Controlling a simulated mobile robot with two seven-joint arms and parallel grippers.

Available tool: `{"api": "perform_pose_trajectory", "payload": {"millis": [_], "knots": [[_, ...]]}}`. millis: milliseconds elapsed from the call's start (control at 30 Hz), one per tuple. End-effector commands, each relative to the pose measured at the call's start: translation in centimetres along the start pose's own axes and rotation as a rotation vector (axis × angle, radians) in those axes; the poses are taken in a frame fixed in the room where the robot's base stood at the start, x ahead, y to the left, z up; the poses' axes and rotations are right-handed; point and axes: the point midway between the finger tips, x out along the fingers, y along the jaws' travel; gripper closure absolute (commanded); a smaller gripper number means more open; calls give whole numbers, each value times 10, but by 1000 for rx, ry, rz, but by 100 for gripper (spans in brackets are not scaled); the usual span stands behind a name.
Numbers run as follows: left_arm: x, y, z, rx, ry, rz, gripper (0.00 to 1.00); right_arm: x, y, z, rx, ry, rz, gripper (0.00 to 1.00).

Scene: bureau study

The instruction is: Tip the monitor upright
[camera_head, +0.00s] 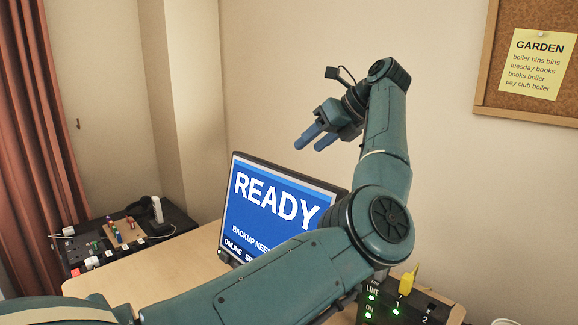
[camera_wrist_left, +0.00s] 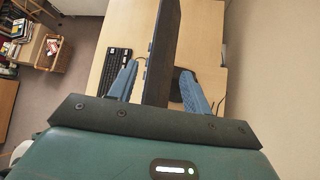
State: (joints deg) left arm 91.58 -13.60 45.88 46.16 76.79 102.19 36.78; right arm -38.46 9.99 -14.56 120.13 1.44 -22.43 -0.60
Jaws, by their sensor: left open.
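The monitor (camera_head: 268,212) stands on the desk with a lit blue screen reading "READY". My left forearm hides its lower right part. Its screen faces the head camera; I cannot tell how far it leans. My left gripper (camera_head: 316,136) is open and empty above the monitor's top edge in the head view. In the left wrist view the monitor (camera_wrist_left: 163,40) shows nearly edge-on as a dark slab between the spread blue fingers of the left gripper (camera_wrist_left: 158,70). I see no contact. My right gripper is not in view.
The desk (camera_head: 150,283) has a keyboard (camera_wrist_left: 117,68) beside the monitor. A black box with green lights and a yellow plug (camera_head: 408,282) stands at the right. A dark side unit (camera_head: 90,258) holds small items at the left. The wall (camera_head: 290,70) is close behind.

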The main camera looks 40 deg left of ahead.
Motion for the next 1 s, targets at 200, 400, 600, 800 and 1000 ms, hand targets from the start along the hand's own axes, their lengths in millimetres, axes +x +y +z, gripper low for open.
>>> {"api": "perform_pose_trajectory", "payload": {"millis": [200,400,600,800,1000], "knots": [[49,1,0,-1,1,5,51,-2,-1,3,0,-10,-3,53],[83,1,1,0,-1,4,51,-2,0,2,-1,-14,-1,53],[99,1,1,1,-2,3,51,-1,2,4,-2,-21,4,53],[101,1,1,1,-3,2,51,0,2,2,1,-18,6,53],[101,1,1,1,-3,2,58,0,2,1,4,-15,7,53]]}}
